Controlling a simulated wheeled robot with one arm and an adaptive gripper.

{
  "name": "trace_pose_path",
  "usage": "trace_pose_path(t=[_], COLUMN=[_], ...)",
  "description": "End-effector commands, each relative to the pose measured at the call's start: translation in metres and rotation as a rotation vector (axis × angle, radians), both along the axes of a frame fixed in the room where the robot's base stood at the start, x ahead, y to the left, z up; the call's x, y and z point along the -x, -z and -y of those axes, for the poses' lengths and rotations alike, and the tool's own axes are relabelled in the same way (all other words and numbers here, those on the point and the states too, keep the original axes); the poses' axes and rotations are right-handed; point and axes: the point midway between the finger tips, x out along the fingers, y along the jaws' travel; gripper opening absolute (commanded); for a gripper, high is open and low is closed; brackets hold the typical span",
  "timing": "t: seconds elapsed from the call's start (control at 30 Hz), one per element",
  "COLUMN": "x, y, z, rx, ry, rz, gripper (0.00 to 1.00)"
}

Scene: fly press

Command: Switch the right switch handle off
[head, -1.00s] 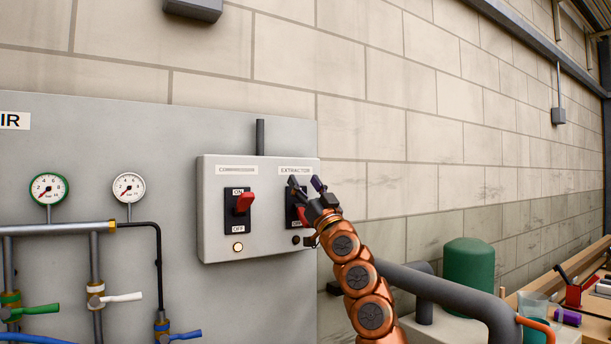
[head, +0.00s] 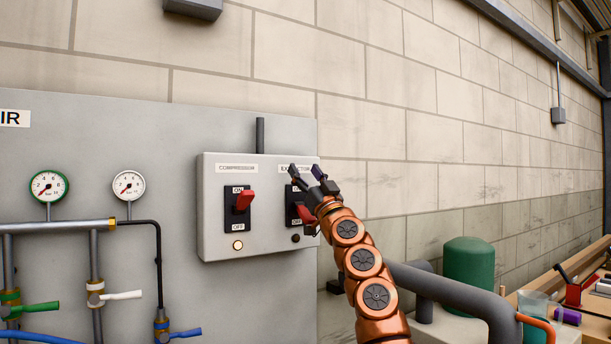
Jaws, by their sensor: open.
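The right switch, under the EXTRACTOR label, has a black plate (head: 291,203) and a red handle (head: 304,214). The handle slants down toward OFF, and the lamp (head: 295,238) below it is dark. My gripper (head: 306,172) is open and empty in front of the upper part of this switch, its fingers pointing up over the label. My wrist hides the right side of the switch and part of the handle. I cannot tell whether my gripper touches the handle. The left COMPRESSOR switch has its red handle (head: 244,200) up, and its lamp (head: 238,245) is lit.
Both switches sit on a grey box (head: 267,245) on a grey panel. Two gauges (head: 48,186) and pipes with valve levers (head: 122,295) are at left. A thick grey pipe (head: 455,291) and a green tank (head: 468,267) stand at lower right.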

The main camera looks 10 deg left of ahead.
Motion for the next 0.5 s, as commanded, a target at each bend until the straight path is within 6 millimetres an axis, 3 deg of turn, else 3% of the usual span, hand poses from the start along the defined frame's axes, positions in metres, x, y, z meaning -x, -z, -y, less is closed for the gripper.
trace_pose_path(t=[0.5], x=[0.009], y=[0.014], z=[0.008], rx=[0.000], ry=[0.001], rz=[0.001], gripper=[0.58])
